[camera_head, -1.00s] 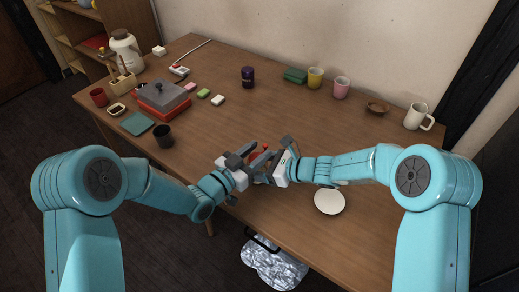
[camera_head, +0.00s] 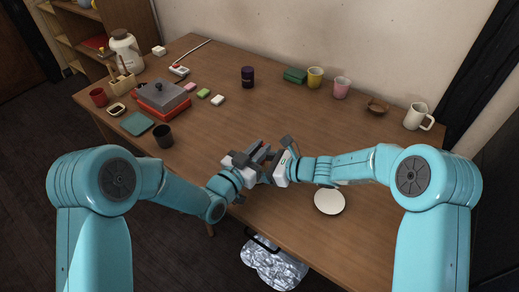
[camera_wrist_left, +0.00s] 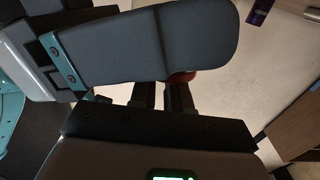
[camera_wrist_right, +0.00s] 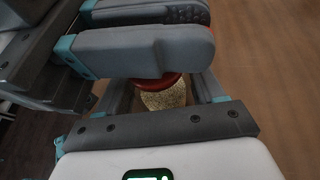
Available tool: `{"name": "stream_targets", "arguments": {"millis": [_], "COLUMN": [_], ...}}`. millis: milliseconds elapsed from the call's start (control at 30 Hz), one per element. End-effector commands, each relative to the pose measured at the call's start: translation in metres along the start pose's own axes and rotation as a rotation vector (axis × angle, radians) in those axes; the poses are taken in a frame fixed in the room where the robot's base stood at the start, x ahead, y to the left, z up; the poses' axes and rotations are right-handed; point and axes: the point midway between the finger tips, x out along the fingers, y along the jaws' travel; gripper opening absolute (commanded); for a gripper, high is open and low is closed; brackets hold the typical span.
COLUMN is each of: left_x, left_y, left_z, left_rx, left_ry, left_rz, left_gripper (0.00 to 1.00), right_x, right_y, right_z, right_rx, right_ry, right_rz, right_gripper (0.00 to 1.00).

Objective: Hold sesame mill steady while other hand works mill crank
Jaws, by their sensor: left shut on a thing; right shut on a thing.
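The sesame mill shows in the right wrist view as a red rim (camera_wrist_right: 158,82) over a speckled tan body (camera_wrist_right: 165,98), between my right gripper's fingers. My right gripper (camera_head: 272,162) is shut on the mill. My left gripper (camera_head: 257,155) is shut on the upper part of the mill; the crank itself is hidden. The left gripper's grey fingers (camera_wrist_right: 140,52) cross over the red rim in the right wrist view. In the left wrist view, a large grey finger of the right gripper covers most of the mill, leaving a bit of red (camera_wrist_left: 182,77).
A cream plate (camera_head: 329,201) lies just right of the grippers near the front edge. A dark cup (camera_head: 163,136) stands to the left. A red box with a grey lid (camera_head: 162,94), mugs and a dark jar (camera_head: 248,77) stand farther back. The middle of the table is clear.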

Motion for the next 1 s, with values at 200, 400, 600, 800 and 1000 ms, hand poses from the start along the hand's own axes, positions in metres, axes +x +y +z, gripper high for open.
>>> {"name": "stream_targets", "arguments": {"millis": [200, 400, 600, 800, 1000], "left_x": [0.000, 0.000, 0.000, -0.008, -0.049], "left_y": [-0.001, -0.001, 0.000, -0.001, 0.000], "left_z": [0.000, 0.000, 0.000, 0.000, 0.000], "left_rx": [0.003, 0.002, 0.002, 0.001, 0.000], "left_ry": [0.001, 0.001, 0.000, -0.002, -0.003], "left_rz": [-0.021, -0.020, -0.020, -0.020, -0.022], "left_gripper": [0.00, 0.40, 0.42, 0.42, 0.42], "right_x": [0.000, 0.000, 0.000, 0.000, 0.000], "right_y": [0.000, 0.000, 0.000, 0.000, 0.000], "right_z": [-0.001, -0.001, -0.001, -0.001, -0.001], "right_rx": [0.002, 0.002, 0.001, 0.001, 0.001], "right_ry": [0.003, 0.003, 0.003, 0.003, 0.003], "right_rz": [0.000, 0.000, 0.000, 0.000, 0.000], "right_gripper": [0.29, 0.29, 0.29, 0.29, 0.29]}}
